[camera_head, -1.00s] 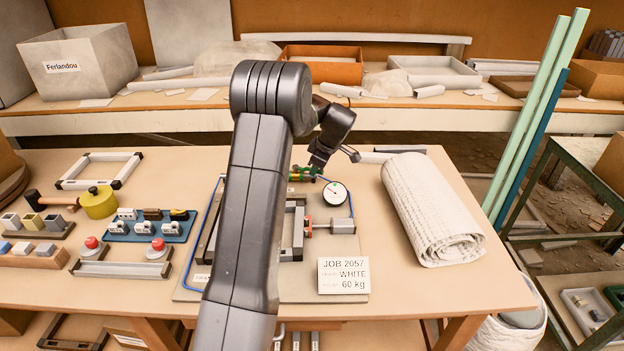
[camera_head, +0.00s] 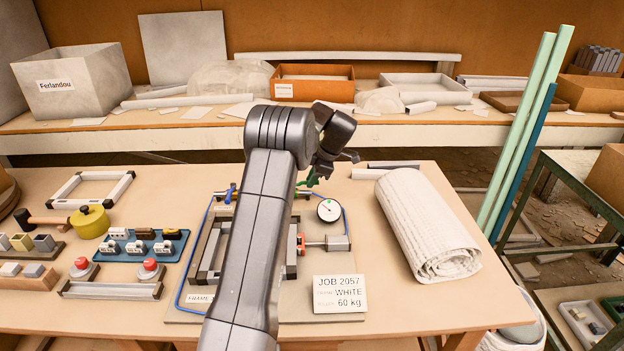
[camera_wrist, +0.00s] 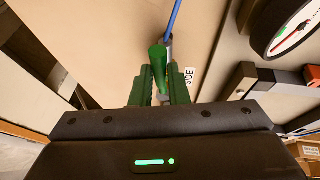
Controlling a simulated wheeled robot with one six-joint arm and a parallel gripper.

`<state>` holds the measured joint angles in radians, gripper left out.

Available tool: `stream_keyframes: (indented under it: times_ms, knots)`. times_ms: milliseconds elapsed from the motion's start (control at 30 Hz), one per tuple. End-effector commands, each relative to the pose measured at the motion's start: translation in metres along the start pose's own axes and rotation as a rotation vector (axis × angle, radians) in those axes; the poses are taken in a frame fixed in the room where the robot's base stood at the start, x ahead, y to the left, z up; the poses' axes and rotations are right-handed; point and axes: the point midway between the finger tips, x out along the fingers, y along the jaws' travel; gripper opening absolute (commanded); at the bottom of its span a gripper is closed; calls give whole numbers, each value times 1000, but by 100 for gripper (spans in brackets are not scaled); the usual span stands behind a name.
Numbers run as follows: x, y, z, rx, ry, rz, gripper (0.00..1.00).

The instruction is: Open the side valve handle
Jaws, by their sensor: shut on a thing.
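The green side valve handle (camera_wrist: 157,62) shows in the wrist view between my gripper's two green fingers (camera_wrist: 160,88), which are shut on it. A pale fitting and a blue hose sit just behind it, beside a label (camera_wrist: 190,77) reading "SIDE". In the head view a green part (camera_head: 312,179) shows at the back edge of the press fixture, under my wrist. My arm hides much of the fixture and the rest of the valve.
A round gauge (camera_head: 329,210) stands close to the right of the valve. A blue-handled valve (camera_head: 232,193) is at the left. A rolled white cloth (camera_head: 428,225) lies further right. A job card (camera_head: 339,292) stands in front.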

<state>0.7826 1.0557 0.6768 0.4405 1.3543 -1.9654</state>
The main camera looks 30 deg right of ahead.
Motion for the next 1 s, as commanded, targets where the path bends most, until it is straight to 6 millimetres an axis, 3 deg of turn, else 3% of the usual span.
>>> stream_keyframes:
  times_ms: [233, 267, 367, 733, 867, 1000]
  knots:
    - [-1, 1, 0, -1, -1, 3, 0]
    - [-1, 1, 0, -1, -1, 3, 18]
    - [-1, 1, 0, -1, -1, 3, 37]
    - [-6, 1, 0, 0, 0, 3, 37]
    - [-25, 1, 0, 0, -1, 5, 37]
    - [-57, 1, 0, -1, -2, 7, 37]
